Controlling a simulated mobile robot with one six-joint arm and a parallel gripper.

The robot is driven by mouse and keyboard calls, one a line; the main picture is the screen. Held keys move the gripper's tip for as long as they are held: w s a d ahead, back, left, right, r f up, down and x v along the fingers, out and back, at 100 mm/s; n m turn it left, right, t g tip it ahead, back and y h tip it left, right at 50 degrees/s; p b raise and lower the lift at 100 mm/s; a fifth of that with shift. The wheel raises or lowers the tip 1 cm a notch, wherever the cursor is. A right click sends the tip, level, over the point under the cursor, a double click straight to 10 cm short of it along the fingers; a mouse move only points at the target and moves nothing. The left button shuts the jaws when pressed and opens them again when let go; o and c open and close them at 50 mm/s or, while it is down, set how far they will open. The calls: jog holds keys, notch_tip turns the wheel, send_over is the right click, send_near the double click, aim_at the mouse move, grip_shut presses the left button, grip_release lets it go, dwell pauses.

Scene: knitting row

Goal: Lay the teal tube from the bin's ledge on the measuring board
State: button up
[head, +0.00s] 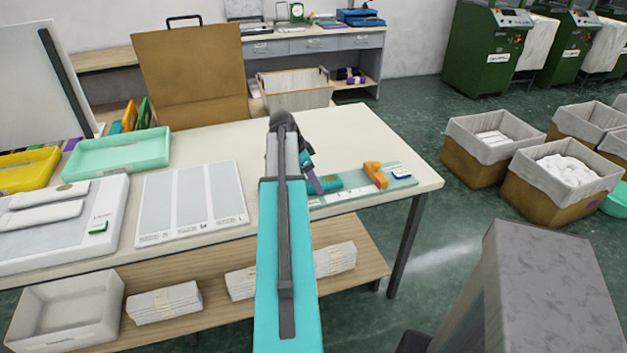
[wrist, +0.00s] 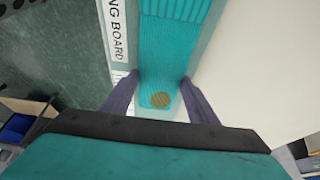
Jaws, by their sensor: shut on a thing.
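A teal tube (wrist: 165,60) with a ribbed band and a round tan mark runs between the two fingers of my gripper (wrist: 158,92) in the wrist view. The fingers are shut on its near end. In the head view a bit of the tube (head: 330,182) shows beside my gripper (head: 316,183). The measuring board (head: 400,183) lies at the table's right end, pale green with a white lettered strip. The tube is over the board and runs along its length; I cannot tell whether it touches. My arm hides the board's left part.
A white panel with grey strips (head: 190,203) lies left of my arm. A green tray (head: 110,154) and a yellow tray (head: 28,170) stand further left.

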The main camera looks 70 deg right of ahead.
jog(key=shift+f, duration=0.15)
jog(key=o, duration=1)
jog(key=shift+r, duration=0.25)
jog(key=b+v, duration=0.2)
jog(key=v, duration=0.9)
jog(key=shift+a+r, duration=0.2)
jog(key=shift+r, duration=0.2)
jog(key=shift+w, duration=0.1)
